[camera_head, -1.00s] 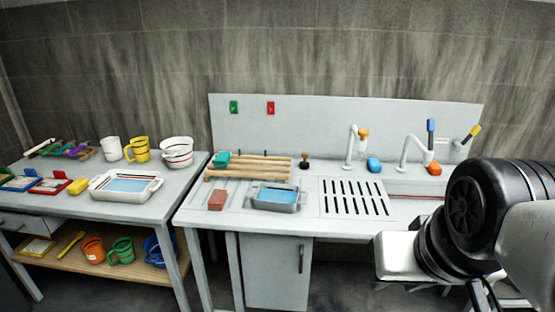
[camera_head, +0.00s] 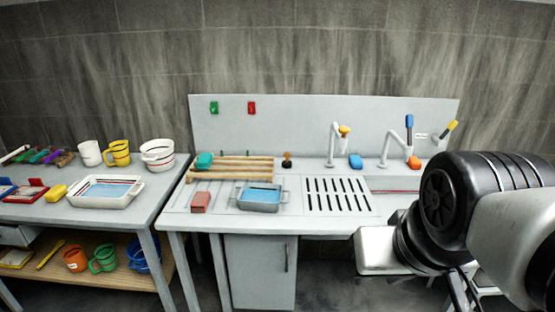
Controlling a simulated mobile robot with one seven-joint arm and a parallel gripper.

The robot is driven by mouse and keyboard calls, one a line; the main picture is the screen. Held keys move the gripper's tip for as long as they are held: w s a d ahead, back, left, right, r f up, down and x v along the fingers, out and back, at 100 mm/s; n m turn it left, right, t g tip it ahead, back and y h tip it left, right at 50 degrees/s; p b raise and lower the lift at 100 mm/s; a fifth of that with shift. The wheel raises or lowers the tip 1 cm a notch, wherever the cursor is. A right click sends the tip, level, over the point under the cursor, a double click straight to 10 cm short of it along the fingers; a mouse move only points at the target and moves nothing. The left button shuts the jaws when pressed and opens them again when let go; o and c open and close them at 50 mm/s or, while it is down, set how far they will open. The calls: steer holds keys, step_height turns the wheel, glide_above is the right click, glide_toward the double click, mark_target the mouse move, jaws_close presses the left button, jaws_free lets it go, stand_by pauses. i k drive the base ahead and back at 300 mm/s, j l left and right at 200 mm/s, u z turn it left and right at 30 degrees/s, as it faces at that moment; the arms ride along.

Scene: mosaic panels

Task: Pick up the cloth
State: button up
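No thing in view is clearly a cloth. A small teal lump (camera_head: 204,160) lies at the left end of the wooden rack on the sink counter, and a small blue block (camera_head: 355,161) sits between the two taps. I cannot tell if either is the cloth or a sponge. My arm fills the lower right, with a pale metal block (camera_head: 378,252) at its end, in front of the counter's front edge. My gripper's fingers cannot be made out clearly. Nothing is seen held, and the end of my arm is well apart from the teal and blue things.
The sink counter (camera_head: 330,222) holds a wooden rack (camera_head: 240,176), a red block (camera_head: 201,202), a grey tray (camera_head: 260,206) with blue inside and a slotted drain. The left table (camera_head: 150,202) carries mugs, a bowl and a white tray (camera_head: 70,201). Wall and taps bound the back.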

mark_target(199, 204)
steer(key=i+j, duration=0.25)
steer(key=j, duration=0.15)
steer(key=i+j, duration=0.3)
steer(key=j, duration=0.15)
steer(key=i+j, duration=0.25)
steer(key=j, duration=0.15)
steer(key=i+j, duration=0.25)
steer(key=j, duration=0.15)
steer(key=i+j, duration=0.25)
steer(key=j, duration=0.2)
steer(key=i+j, duration=0.3)
steer(key=j, duration=0.1)
